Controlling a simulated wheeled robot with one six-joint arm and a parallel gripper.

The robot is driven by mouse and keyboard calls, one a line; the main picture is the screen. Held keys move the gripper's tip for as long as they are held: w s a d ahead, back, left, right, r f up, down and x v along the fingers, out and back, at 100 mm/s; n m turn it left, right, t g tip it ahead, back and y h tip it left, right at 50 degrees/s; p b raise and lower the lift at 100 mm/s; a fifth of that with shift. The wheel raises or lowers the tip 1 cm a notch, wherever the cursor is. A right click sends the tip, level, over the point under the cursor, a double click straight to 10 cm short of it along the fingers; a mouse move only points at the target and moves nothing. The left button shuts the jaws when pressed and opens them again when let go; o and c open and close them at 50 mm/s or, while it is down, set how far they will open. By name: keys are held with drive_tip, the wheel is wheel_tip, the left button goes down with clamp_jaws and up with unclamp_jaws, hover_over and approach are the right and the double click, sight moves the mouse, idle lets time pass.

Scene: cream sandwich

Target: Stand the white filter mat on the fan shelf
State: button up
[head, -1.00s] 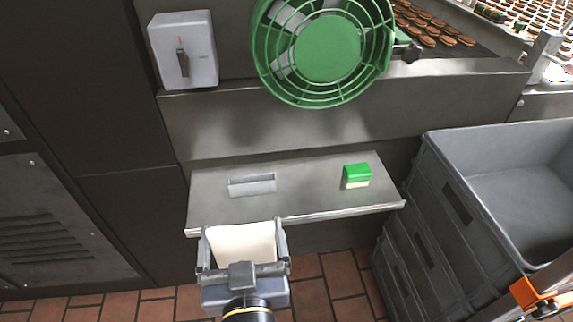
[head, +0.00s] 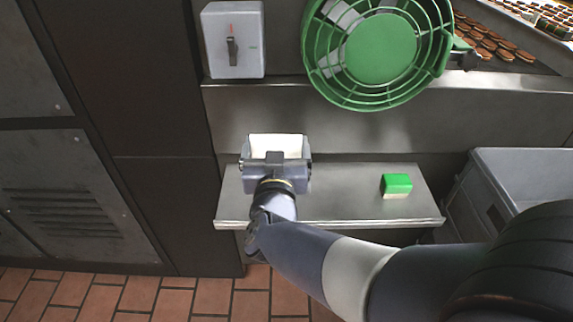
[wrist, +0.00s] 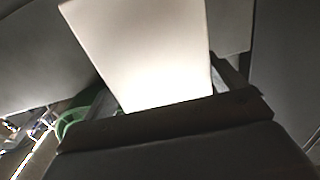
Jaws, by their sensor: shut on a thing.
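The white filter mat (head: 276,143) is held between the fingers of my gripper (head: 276,157), which is shut on it. In the head view the mat and gripper are over the left part of the fan shelf (head: 340,207), a steel ledge below the fan. The gripper covers the spot on the shelf where the grey slotted holder stood in the earlier frame. In the wrist view the mat (wrist: 145,55) rises as a pale upright sheet from the gripper. Its lower edge is hidden, so I cannot tell whether it touches the shelf or holder.
A green and cream block (head: 396,185) lies on the shelf's right part. The green fan (head: 380,50) and a grey switch box (head: 233,40) are above. A grey crate (head: 520,175) stands at the right. The shelf between gripper and block is clear.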

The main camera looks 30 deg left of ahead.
drive_tip(key=f+b, duration=0.1)
drive_tip(key=f, duration=0.2)
drive_tip(key=f+b, duration=0.1)
drive_tip(key=f, duration=0.2)
drive_tip(key=shift+s+d+f, duration=0.1)
drive_tip(key=shift+s+f, duration=0.1)
drive_tip(key=shift+f, duration=0.1)
drive_tip(key=shift+w+f, duration=0.15)
drive_tip(key=shift+f, duration=0.1)
drive_tip(key=shift+r, duration=0.15)
drive_tip(key=shift+f, duration=0.2)
drive_tip(key=o, duration=0.7)
drive_tip(key=shift+r, duration=0.15)
